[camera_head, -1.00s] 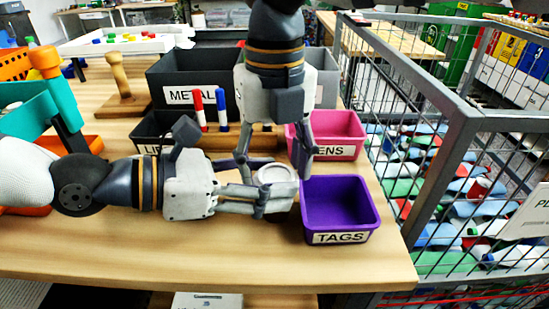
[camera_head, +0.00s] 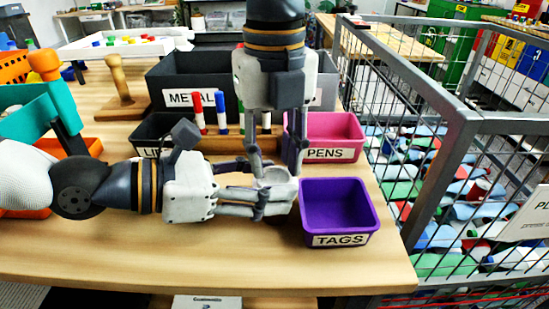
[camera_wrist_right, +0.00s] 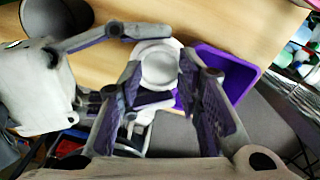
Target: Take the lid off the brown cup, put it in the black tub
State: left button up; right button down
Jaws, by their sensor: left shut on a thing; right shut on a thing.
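The round white lid (camera_head: 283,184) lies between the grippers, just left of the purple tub; it also shows from above in the right wrist view (camera_wrist_right: 160,68). My right gripper (camera_head: 275,172) points down from above, with its fingers shut on opposite sides of the lid. My left gripper (camera_head: 262,203) reaches in from the left and is shut on the cup under the lid. The black tub (camera_head: 150,147), with a partly covered label starting "LI", stands behind my left gripper.
The purple TAGS tub (camera_head: 339,213) stands close to the right of the cup. The pink PENS tub (camera_head: 348,127) is behind it. Markers stand in a wooden block (camera_head: 215,142) behind the grippers. A wire cage (camera_head: 470,130) borders the table's right side. The front tabletop is clear.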

pick_arm(q)
jog(key=shift+f, duration=0.2)
pick_arm(e)
jog(key=shift+a, duration=0.1)
jog(key=shift+r+t+h, duration=0.3)
jog(key=shift+r+h, duration=0.1)
jog(key=shift+h, duration=0.3)
pick_arm(q)
jog(key=shift+r, duration=0.1)
pick_arm(e)
jog(key=shift+r+y, duration=0.6)
jog(key=shift+y, duration=0.1)
jog(key=c, duration=1.9)
grip_release()
